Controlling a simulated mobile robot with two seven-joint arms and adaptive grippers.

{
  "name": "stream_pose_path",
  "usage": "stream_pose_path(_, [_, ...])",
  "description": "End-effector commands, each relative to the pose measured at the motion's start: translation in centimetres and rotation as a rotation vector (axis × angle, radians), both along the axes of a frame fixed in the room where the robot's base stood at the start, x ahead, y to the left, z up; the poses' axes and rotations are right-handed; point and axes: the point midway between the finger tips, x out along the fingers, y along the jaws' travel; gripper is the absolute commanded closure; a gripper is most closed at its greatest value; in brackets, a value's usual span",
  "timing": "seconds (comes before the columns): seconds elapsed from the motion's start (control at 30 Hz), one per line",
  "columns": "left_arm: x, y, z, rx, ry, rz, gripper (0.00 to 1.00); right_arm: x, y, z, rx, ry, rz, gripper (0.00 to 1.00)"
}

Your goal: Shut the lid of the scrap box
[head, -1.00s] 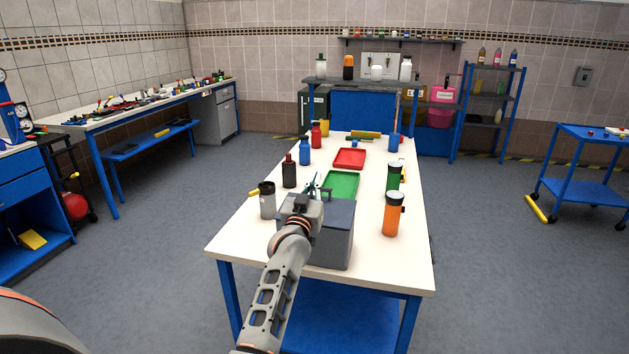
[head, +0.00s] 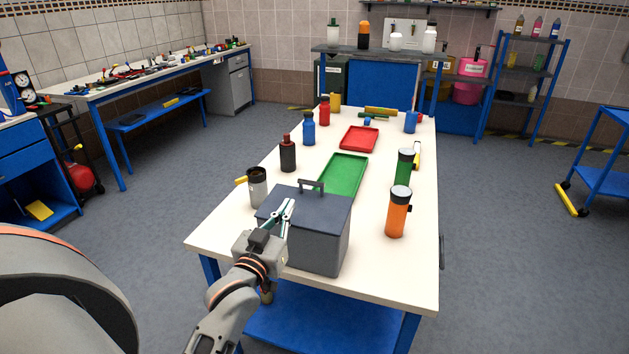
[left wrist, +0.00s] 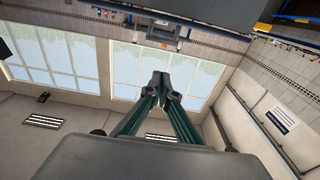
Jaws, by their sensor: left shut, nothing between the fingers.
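The scrap box (head: 318,246) is a grey box near the front edge of the white table. Its dark blue-grey lid (head: 325,211) appears to lie flat across the top, with a grey handle (head: 311,184) at the far edge. I see no clear gap under the lid. My left gripper (head: 288,204) is at the front left of the box, its greenish fingers overlapping the lid in the head view. The fingers are shut and empty, also in the left wrist view (left wrist: 162,80). I cannot tell whether they touch the box. My right gripper is not in view.
A grey cup (head: 258,190) stands close left of the box. An orange bottle (head: 397,214) and a green bottle (head: 403,168) stand to the right. A green tray (head: 344,176) and a red tray (head: 359,138) lie behind it. The table's front right corner is bare.

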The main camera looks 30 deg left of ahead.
Motion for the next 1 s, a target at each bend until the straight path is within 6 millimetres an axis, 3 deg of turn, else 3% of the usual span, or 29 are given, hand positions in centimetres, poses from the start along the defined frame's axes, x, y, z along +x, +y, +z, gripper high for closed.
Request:
stream_pose_path(0.17, [1.4,0.3,0.3,-0.001,-0.001,0.000,1.00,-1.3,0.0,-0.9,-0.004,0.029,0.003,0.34])
stream_pose_path(0.63, [10.0,2.5,0.9,0.000,0.000,0.001,1.00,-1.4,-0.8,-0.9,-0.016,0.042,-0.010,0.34])
stream_pose_path(0.77, [11.3,2.8,-0.7,-0.002,0.002,0.001,1.00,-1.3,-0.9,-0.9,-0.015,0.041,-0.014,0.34])
stream_pose_path(1.0, [12.4,3.0,-1.7,0.000,0.000,0.001,1.00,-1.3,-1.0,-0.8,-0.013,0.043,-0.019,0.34])
